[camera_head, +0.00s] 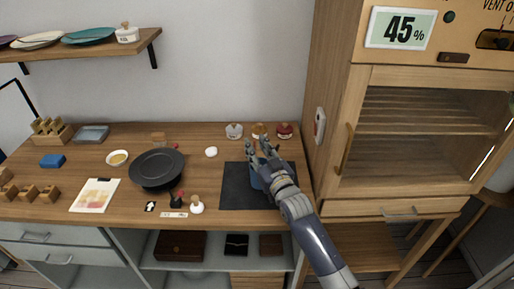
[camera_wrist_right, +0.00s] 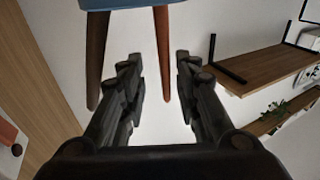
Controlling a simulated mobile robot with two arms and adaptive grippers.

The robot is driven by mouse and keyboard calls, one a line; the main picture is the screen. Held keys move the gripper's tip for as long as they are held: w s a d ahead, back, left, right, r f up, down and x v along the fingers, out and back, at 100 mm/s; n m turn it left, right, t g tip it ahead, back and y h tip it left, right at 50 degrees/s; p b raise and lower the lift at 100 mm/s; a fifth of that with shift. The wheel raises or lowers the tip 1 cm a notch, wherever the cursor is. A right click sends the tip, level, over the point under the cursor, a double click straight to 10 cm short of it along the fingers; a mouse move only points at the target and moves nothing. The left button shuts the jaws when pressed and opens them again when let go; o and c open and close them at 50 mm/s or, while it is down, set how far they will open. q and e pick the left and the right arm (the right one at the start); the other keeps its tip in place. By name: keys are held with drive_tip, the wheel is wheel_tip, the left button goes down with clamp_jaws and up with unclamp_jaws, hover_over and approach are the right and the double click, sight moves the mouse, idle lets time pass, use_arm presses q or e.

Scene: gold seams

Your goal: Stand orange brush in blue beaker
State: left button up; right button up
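The blue beaker (camera_head: 256,181) stands on the dark mat, partly hidden behind my right gripper (camera_head: 259,151). In the wrist view the beaker's blue side (camera_wrist_right: 130,3) shows at the top edge. Two stick-like handles reach out from it: a dark brown one (camera_wrist_right: 96,60) and an orange-brown one (camera_wrist_right: 162,50), which may be the orange brush. My right gripper (camera_wrist_right: 157,65) is open, its fingers apart on either side of the orange-brown handle's line. I cannot tell whether they touch it. Bristles are not visible. My left gripper is not in view.
The dark mat (camera_head: 232,197) lies near the counter's right end. A black pan (camera_head: 157,169), small bowl (camera_head: 117,158) and white-topped stamp (camera_head: 197,204) are to its left. Small jars (camera_head: 234,131) stand behind it. A tall wooden cabinet (camera_head: 333,100) rises at right.

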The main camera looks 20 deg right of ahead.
drive_tip(key=shift+s, duration=0.1)
drive_tip(key=s+d, duration=0.1)
drive_tip(key=s, duration=1)
drive_tip(key=shift+s+d+f, duration=0.3)
drive_tip(key=shift+s+f, duration=0.05)
drive_tip(key=shift+f, duration=0.1)
idle(0.3)
